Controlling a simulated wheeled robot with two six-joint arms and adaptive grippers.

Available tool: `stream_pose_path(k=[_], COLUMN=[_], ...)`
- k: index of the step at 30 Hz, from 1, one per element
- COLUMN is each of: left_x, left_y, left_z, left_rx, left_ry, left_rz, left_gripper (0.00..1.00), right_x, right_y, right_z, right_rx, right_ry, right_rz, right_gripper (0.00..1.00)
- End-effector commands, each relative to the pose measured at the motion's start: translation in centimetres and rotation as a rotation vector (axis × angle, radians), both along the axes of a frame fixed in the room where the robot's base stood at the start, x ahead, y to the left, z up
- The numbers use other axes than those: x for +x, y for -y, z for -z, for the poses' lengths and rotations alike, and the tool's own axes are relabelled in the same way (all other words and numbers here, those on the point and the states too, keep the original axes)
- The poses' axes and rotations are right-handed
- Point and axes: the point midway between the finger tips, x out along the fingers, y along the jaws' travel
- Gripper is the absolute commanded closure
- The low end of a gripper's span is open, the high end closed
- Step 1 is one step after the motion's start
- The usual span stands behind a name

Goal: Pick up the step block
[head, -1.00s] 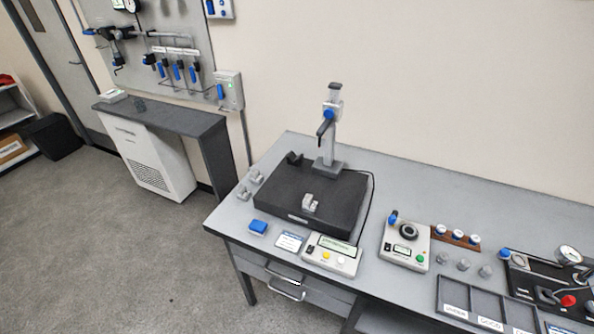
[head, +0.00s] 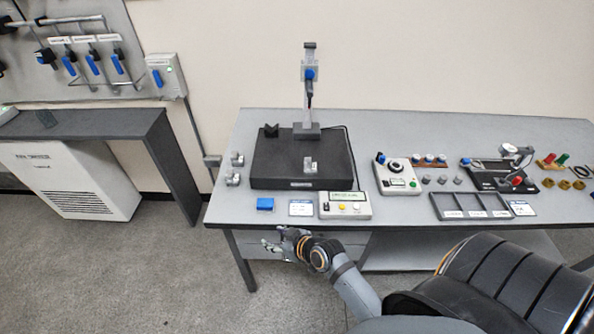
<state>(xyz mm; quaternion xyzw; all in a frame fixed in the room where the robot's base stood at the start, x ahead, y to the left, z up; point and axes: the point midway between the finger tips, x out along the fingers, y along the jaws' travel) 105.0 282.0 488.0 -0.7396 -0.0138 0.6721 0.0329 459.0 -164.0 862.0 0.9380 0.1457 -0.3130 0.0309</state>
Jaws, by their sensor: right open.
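The step block (head: 310,166), a small light-grey metal piece, sits near the front middle of the black granite plate (head: 275,170) on the bench. My right gripper (head: 276,241) is in front of the bench's front edge, low and left of my arm, apart from the block. It is open, and no object shows in it. My left gripper is not in view.
Small metal pieces (head: 234,179) lie left of the plate.

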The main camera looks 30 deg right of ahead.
Motion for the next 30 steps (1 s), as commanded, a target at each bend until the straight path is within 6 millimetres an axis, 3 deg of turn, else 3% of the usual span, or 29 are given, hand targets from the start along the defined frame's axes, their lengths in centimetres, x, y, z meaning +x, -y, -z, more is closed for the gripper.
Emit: stream_pose_path(k=[4,8,11,15,18,21,26,30], left_x=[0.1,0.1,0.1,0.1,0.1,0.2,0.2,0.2], left_y=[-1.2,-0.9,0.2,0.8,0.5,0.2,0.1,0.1], left_z=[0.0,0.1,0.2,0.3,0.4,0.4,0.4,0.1], left_rx=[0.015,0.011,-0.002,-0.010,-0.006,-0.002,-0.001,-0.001], left_ry=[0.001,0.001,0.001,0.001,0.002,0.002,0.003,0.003], left_rz=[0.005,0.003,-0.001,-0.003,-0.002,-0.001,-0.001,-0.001], left_gripper=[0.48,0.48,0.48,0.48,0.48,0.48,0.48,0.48], right_x=[2.6,4.8,6.4,7.8,7.6,6.8,6.2,7.3], right_y=[-0.3,0.4,2.0,6.3,10.1,12.8,14.1,14.7], right_z=[-2.7,-5.2,-7.3,-9.7,-10.0,-9.5,-9.0,-9.2], right_rx=[0.033,0.051,0.052,0.015,-0.042,-0.095,-0.127,-0.127], right_ry=[0.169,0.326,0.456,0.621,0.671,0.665,0.649,0.653], right_rz=[0.021,0.083,0.175,0.403,0.608,0.754,0.829,0.826], right_gripper=[0.51,0.51,0.51,0.51,0.51,0.51,0.51,0.51])
